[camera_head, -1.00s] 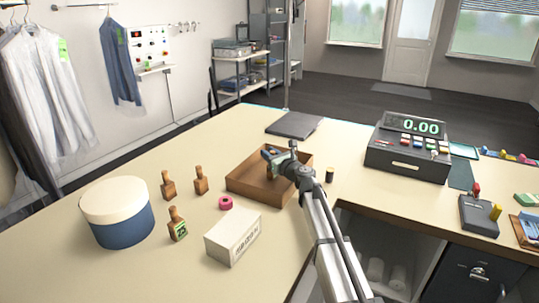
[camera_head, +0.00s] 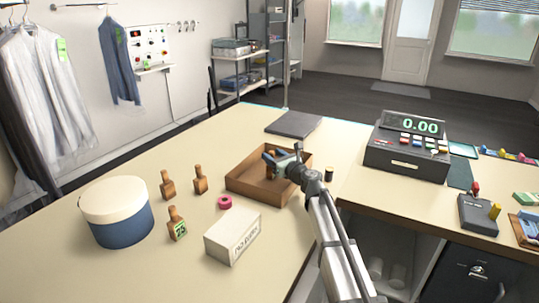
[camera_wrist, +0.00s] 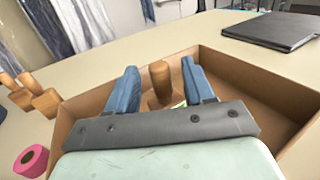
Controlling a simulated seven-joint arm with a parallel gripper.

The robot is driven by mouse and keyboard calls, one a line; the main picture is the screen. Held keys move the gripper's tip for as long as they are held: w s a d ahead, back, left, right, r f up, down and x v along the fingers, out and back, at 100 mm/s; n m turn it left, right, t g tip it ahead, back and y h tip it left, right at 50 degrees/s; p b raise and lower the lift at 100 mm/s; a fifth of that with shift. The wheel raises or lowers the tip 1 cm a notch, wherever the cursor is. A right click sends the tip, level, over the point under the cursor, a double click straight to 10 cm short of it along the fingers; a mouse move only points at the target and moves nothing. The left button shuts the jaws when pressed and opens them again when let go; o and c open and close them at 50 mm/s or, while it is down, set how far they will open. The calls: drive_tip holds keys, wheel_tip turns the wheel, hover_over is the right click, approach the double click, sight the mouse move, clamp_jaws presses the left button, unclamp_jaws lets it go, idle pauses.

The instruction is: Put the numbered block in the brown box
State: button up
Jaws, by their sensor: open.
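The brown box (camera_head: 258,190) is an open, shallow tray near the middle of the counter. My gripper (camera_wrist: 158,82) is over and partly inside it, its two blue fingers apart. A wooden block with a knobbed handle (camera_wrist: 159,80) stands between the fingers, inside the box. A sliver of green and white label shows at its base, but any number is hidden. Another wooden block (camera_head: 178,225) with a green label that seems to read 25 stands on the counter left of the box.
Two more handled wooden blocks (camera_head: 168,185) (camera_head: 200,180) stand left of the box. A pink roll (camera_head: 225,202) and a white carton (camera_head: 233,236) are in front of it. A blue-and-cream round tin (camera_head: 117,212) is at far left. A dark folder (camera_head: 294,124) lies behind; a cash register (camera_head: 407,150) stands right.

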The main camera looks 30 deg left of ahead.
wheel_tip(320, 180, up, 7)
idle(0.4)
drive_tip(key=shift+w+a, duration=0.1)
